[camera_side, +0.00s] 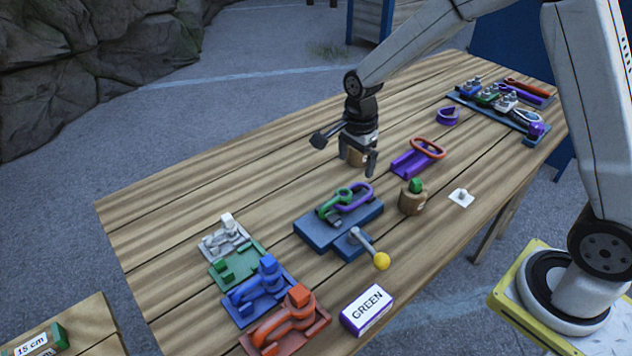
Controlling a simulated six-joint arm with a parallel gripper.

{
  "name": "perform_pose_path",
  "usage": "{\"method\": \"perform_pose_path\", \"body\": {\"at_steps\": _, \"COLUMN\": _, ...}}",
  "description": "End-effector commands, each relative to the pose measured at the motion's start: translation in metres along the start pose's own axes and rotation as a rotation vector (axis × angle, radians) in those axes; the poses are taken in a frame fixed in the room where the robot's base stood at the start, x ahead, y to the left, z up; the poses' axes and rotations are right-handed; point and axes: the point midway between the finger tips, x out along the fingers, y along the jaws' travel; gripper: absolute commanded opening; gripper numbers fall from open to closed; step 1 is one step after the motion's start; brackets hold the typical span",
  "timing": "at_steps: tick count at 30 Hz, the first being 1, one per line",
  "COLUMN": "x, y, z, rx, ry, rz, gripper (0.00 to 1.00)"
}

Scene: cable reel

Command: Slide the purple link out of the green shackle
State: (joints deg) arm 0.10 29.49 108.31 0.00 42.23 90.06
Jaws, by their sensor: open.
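The purple link (361,197) is a rounded loop on the blue fixture block (312,234) near the table's middle. It meets the green shackle (330,205), which lies on the left part of the same block. The two overlap; how they are joined is too small to tell. My gripper (356,163) is open above the table, behind and a little right of the block, apart from both link and shackle.
A lever with a yellow knob (381,261) sticks out at the block's front. A brown cylinder with a green top (412,200) stands to the right. A purple tray with an orange loop (412,162) lies behind.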

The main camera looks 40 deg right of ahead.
Motion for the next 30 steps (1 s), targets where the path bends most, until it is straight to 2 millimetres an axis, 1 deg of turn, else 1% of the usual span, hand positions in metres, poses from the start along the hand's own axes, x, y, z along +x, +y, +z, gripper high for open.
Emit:
{"method": "perform_pose_path", "body": {"at_steps": 5, "x": 0.002, "y": 0.000, "z": 0.000, "rx": -0.002, "ry": 0.000, "rz": 0.000, "gripper": 1.00}}
{"method": "perform_pose_path", "body": {"at_steps": 11, "x": 0.009, "y": 0.000, "z": 0.000, "rx": -0.003, "ry": 0.000, "rz": 0.001, "gripper": 1.00}}
{"method": "perform_pose_path", "body": {"at_steps": 17, "x": 0.023, "y": 0.001, "z": 0.000, "rx": -0.003, "ry": 0.000, "rz": 0.002, "gripper": 1.00}}
{"method": "perform_pose_path", "body": {"at_steps": 30, "x": 0.060, "y": 0.001, "z": 0.000, "rx": -0.004, "ry": 0.000, "rz": 0.001, "gripper": 1.00}}
